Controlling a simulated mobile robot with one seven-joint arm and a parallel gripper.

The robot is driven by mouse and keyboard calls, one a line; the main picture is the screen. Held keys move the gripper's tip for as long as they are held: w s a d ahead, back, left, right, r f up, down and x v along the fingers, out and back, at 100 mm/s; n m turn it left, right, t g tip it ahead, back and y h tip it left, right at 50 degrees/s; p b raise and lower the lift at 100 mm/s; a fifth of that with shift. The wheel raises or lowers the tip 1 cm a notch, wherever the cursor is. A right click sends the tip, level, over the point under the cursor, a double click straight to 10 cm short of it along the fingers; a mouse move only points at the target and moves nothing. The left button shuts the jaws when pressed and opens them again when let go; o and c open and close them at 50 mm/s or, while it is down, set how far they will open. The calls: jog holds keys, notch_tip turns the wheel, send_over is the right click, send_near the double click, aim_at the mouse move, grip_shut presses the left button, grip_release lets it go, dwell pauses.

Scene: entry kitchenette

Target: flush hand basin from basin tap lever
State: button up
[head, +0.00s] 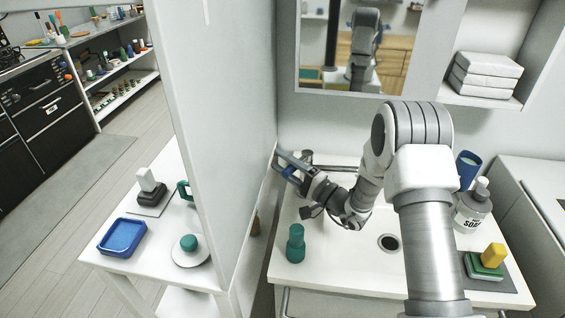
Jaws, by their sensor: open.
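The white hand basin (345,268) is in the head view, with a dark round drain (390,243) near its middle. My gripper (285,164) is open at the basin's back left corner, its fingers pointing left toward the partition wall. Grey metal parts that look like the tap (304,156) show just behind my gripper, partly covered by it. I cannot make out the lever clearly, nor whether my fingers touch it. No running water can be made out.
A teal bottle (296,243) stands at the basin's left front. The white partition (215,120) is close beside my gripper. A mirror (352,50) hangs behind.

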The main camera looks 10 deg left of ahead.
grip_shut()
dwell(0.3)
dwell(1.2)
